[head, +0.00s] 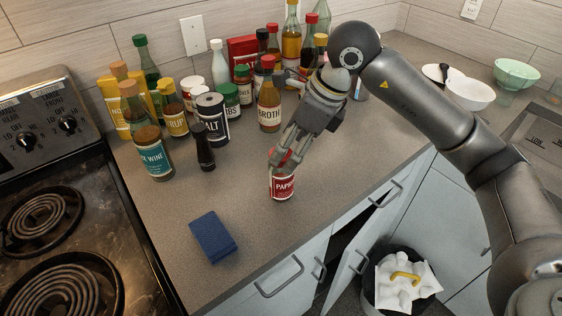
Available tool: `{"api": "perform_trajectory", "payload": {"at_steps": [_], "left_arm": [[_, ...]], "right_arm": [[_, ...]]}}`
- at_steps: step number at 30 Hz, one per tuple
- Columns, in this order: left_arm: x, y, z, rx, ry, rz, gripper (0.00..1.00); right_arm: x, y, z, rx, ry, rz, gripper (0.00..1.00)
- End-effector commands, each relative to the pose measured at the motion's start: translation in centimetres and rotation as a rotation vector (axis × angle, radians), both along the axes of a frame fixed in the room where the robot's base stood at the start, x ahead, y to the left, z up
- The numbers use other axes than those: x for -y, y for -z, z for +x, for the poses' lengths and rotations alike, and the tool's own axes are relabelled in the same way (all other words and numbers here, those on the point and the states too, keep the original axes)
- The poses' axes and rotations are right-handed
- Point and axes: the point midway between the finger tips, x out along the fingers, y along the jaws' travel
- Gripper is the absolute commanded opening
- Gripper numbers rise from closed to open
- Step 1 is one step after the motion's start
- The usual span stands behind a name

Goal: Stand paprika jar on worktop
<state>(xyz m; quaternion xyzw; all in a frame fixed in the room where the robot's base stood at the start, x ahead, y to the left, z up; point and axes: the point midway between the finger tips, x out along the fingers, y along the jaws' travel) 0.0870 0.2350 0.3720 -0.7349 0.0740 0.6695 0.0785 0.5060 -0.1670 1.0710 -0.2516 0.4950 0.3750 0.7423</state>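The paprika jar (283,187), with a red label reading "PAPRI...", is upright at the worktop's (255,205) front part. Its base appears to be on or just above the surface; I cannot tell which. My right gripper (284,158) comes down from above, with its fingers around the jar's upper part. It looks shut on the jar, and the fingers hide most of the top. My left gripper is not in view.
Several bottles and jars crowd the back, including a salt jar (212,118), a broth bottle (269,108) and a dark pepper mill (204,148). A blue cloth (212,238) lies front left. The coil stove (60,245) is at left. A bin (402,285) stands below an open cabinet door.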

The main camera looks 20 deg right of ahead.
Motion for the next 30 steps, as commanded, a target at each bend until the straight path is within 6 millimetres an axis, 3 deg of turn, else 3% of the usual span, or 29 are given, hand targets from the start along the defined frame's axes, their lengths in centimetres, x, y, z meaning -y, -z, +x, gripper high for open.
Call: {"api": "perform_trajectory", "payload": {"at_steps": [3, 9, 30], "left_arm": [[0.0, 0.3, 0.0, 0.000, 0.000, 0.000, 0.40], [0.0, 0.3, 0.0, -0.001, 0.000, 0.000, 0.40], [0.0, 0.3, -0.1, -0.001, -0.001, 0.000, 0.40]], "right_arm": [[0.5, -1.6, -0.3, 0.002, 0.000, 0.001, 0.70], [0.9, -2.7, -0.7, -0.001, 0.000, 0.001, 0.70], [0.9, -2.7, -0.7, -0.001, 0.000, 0.000, 0.70]]}}
